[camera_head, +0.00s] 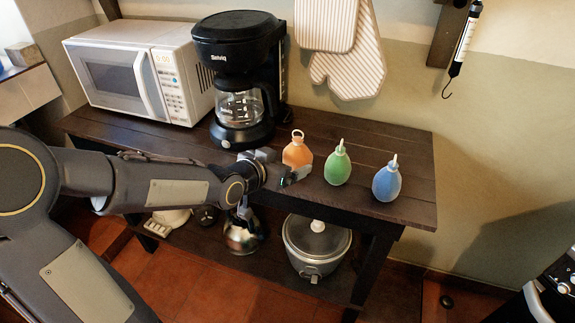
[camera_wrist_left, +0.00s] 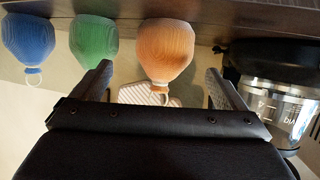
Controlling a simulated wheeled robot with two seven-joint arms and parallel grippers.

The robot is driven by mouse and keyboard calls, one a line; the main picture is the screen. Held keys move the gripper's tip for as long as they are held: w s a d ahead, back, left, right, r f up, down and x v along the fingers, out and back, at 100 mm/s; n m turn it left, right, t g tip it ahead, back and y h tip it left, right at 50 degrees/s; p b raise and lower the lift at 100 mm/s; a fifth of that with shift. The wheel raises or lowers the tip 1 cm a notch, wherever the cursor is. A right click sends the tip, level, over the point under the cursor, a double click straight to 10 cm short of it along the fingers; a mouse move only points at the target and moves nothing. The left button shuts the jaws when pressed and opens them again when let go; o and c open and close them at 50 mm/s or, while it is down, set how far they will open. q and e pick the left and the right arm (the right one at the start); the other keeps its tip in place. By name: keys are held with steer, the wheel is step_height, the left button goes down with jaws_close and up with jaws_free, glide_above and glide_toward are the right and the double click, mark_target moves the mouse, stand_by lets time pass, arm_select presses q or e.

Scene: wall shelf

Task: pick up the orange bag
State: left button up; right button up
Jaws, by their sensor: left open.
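The orange bag (camera_head: 297,154) stands upright on the dark wooden shelf top (camera_head: 410,165), with a pale ring at its top. In the left wrist view the picture is upside down, and the orange bag (camera_wrist_left: 167,48) shows beyond and between my two fingers. My left gripper (camera_head: 283,167) is open and just in front of the bag, slightly left of it. The left gripper (camera_wrist_left: 160,88) also shows in the wrist view, its fingers apart with nothing held. It partly hides the bag's lower left in the head view. My right gripper is not in view.
A green bag (camera_head: 337,165) and a blue bag (camera_head: 387,183) stand to the right. A coffee maker (camera_head: 235,60) stands behind left, beside a microwave (camera_head: 135,75). A rice cooker (camera_head: 316,243) sits on the lower shelf. Oven mitts (camera_head: 345,70) hang on the wall.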

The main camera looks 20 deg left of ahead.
mark_target(294, 147)
arm_select(q)
steer(key=x, duration=0.7)
steer(key=shift+w+a+f, duration=0.15)
steer(key=shift+a+f, duration=0.05)
steer(key=c, duration=1.3)
steer(key=shift+o, duration=0.2)
steer(key=shift+r, duration=0.45)
step_height(294, 147, up, 2)
steer(key=shift+r+p, duration=0.25)
steer(key=shift+p, duration=0.1)
steer(key=s+d+r+p, duration=0.1)
steer(key=s+r+p, duration=0.1)
steer(key=s+r, duration=0.2)
steer(key=s+d+r+p, duration=0.1)
steer(key=s+r+p, duration=0.2)
steer(key=s, duration=0.7)
step_height(294, 147, up, 3)
steer(key=shift+f+p, duration=0.2)
steer(key=shift+p, duration=0.1)
